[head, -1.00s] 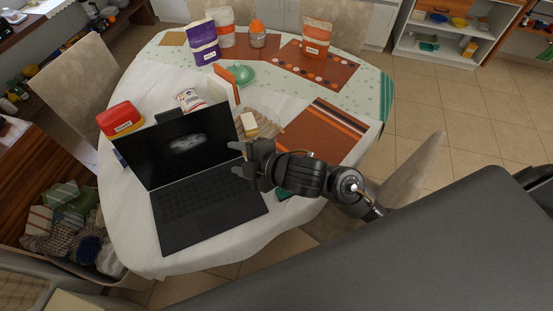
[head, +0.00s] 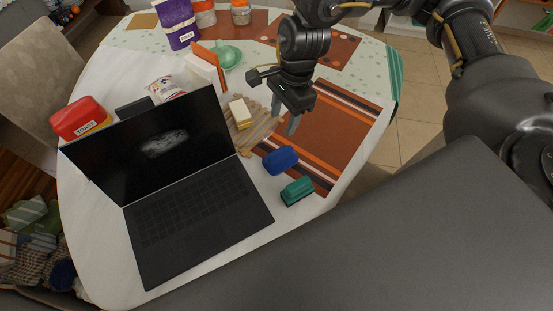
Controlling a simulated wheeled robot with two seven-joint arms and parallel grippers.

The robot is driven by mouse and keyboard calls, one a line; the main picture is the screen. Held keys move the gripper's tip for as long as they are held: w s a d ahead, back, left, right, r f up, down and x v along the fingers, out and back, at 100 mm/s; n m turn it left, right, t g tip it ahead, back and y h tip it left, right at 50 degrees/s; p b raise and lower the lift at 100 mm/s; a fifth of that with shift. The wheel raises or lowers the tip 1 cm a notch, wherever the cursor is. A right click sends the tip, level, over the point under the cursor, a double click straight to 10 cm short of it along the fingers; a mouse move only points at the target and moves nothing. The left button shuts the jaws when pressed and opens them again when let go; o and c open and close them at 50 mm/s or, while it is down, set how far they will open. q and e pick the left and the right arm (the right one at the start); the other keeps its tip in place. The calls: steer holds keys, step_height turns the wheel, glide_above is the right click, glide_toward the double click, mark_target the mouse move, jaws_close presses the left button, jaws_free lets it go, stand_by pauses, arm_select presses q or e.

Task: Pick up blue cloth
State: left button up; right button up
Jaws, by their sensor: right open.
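A small rounded blue thing (head: 280,160), which may be the blue cloth, lies on the table at the lower left edge of the striped brown placemat (head: 350,130). Its material is hard to make out. A dark blue bundle (head: 62,275) also shows among the cloths in a container at the lower left, partly cut off. My right gripper (head: 284,117) points down with its fingers apart and empty. In the head view it is just above the blue thing on the table, apart from it. My left gripper is not in view.
A green brush-like block (head: 297,191) lies close to the blue thing. An open black laptop (head: 195,215) fills the table's near left. A slatted wooden piece with a pale block (head: 240,111) lies left of the gripper. A red container (head: 80,118) stands beyond the laptop.

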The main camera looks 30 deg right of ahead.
steer(key=f+b, duration=0.2)
steer(key=f, duration=0.1)
steer(key=d+f+b, duration=0.1)
steer(key=f+b, duration=0.1)
steer(key=f, duration=0.1)
steer(key=shift+d, duration=0.2)
glide_above(281, 152)
steer(key=f, duration=0.4)
steer(key=shift+s+d+f, duration=0.2)
steer(key=shift+d+f, duration=0.2)
steer(key=shift+f, duration=0.2)
steer(key=f, duration=0.1)
steer(key=f+p, duration=0.1)
steer(key=f, duration=0.2)
steer(key=shift+w+a+f, duration=0.2)
steer(key=shift+a, duration=0.15)
steer(key=shift+f, duration=0.15)
steer(key=c, duration=1.1)
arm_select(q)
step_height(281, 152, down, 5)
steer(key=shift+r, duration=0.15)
arm_select(e)
steer(key=shift+o, duration=0.2)
